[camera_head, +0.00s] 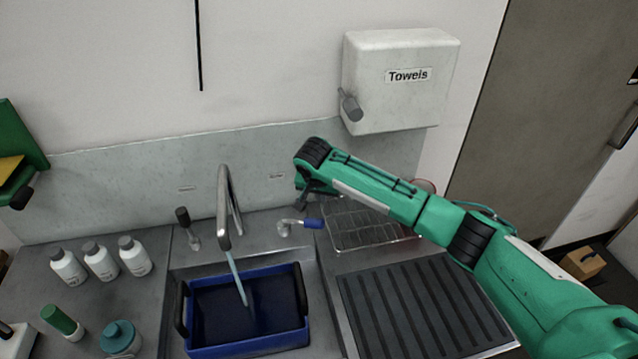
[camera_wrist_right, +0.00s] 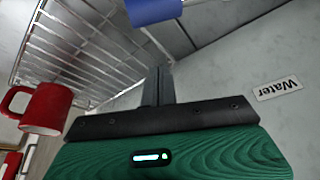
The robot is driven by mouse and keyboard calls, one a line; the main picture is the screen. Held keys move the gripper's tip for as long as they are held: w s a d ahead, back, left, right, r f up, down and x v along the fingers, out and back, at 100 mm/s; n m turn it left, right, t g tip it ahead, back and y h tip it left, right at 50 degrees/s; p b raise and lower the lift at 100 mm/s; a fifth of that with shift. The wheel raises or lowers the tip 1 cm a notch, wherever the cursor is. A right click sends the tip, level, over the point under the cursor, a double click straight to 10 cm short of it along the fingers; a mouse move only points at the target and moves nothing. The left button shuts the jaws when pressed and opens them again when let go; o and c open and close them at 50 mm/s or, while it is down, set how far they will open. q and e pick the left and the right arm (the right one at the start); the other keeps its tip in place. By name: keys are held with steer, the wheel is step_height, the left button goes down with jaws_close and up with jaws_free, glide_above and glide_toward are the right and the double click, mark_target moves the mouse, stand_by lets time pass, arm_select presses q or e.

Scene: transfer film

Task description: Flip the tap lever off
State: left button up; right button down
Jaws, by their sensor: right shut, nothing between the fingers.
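The tap (camera_head: 224,205) is a grey swan-neck spout with water running from it into a blue basin (camera_head: 247,346) in the sink. Right of the spout is a lever with a blue grip (camera_head: 312,223), pointing right. Left of it is a lever with a black grip (camera_head: 183,216), standing up. My right gripper (camera_head: 308,190) is above and behind the blue grip, near the backsplash, shut and empty. In the right wrist view its fingers (camera_wrist_right: 157,86) are together, and the blue grip (camera_wrist_right: 154,11) is at the top edge, apart from them. My left gripper is out of view.
A wire rack (camera_head: 362,232) stands right of the blue lever, with a red mug (camera_wrist_right: 40,107) near it. A "Water" label (camera_wrist_right: 277,88) is on the backsplash. A towel box (camera_head: 400,95) hangs above; several white bottles (camera_head: 101,262) stand left of the sink.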

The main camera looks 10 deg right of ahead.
mark_target(303, 221)
steer(key=s+f+p, duration=0.1)
steer(key=s+a+f+p, duration=0.1)
steer(key=s, duration=0.1)
steer(key=shift+a+f, duration=0.3)
steer(key=shift+w, duration=0.1)
